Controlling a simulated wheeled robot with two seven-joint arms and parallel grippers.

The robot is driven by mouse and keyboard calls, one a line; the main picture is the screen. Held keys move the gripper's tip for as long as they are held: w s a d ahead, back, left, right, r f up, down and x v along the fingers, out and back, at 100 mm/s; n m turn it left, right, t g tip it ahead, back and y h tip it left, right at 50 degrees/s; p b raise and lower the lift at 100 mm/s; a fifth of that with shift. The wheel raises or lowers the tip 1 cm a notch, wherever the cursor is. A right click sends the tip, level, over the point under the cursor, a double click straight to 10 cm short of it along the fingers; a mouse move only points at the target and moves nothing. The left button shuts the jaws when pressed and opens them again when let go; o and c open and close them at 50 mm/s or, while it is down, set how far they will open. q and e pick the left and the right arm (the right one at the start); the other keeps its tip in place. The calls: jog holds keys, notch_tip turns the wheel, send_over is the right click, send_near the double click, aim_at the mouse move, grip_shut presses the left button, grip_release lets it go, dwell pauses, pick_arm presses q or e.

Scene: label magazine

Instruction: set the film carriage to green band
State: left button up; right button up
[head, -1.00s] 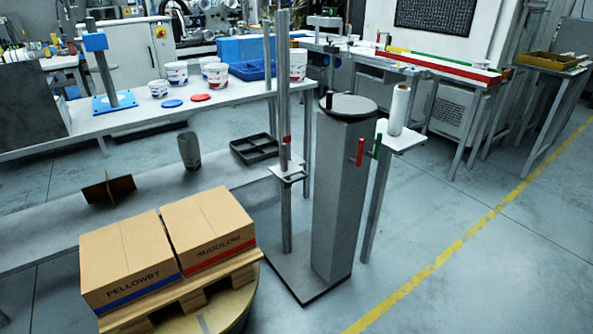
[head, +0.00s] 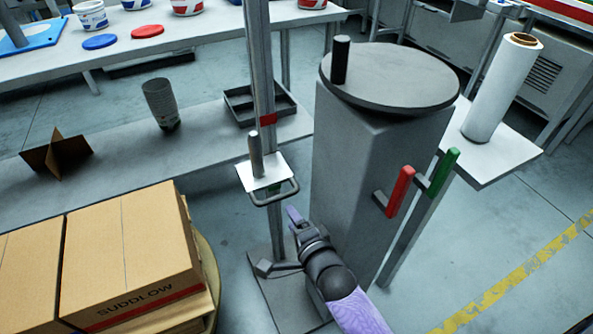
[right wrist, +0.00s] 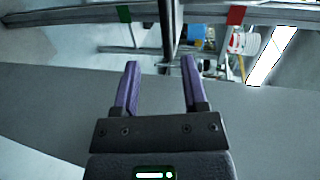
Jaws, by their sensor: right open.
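The film carriage (head: 267,174) is a small white plate with a grey upright pin and a looped handle (head: 275,193) on an upright metal mast (head: 258,60). A red band (head: 268,119) is on the mast above the carriage. The wrist view shows the green band (right wrist: 124,13) and red band (right wrist: 236,15) on either side of a dark crosspiece. My right gripper (head: 291,216), with purple fingers, is just below the handle, apart from it. It is open and empty in the wrist view (right wrist: 160,80). My left gripper is out of view.
A grey column with a round turntable (head: 390,78) stands right of the mast. A white film roll (head: 503,88) stands behind. Cartons (head: 130,250) sit on a pallet at left.

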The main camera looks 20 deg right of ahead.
aim_at(278, 197)
jog(key=b+x, duration=0.6)
jog(key=x, duration=0.3)
jog(key=shift+r, duration=0.1)
jog(key=shift+w+r, duration=0.2)
jog(key=shift+w, duration=0.35)
jog(key=c, duration=0.7)
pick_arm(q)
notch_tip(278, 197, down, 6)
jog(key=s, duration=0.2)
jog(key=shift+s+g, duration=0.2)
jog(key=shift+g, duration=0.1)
pick_arm(e)
jog(key=shift+f, duration=0.1)
grip_shut()
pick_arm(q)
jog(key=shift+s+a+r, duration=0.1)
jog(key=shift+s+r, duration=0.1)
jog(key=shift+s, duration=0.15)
pick_arm(e)
jog(key=shift+f, duration=0.1)
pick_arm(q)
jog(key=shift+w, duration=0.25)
pick_arm(e)
jog(key=shift+s, duration=0.1)
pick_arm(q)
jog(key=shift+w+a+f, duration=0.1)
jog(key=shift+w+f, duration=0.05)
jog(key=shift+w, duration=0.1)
pick_arm(e)
jog(key=shift+f, duration=0.1)
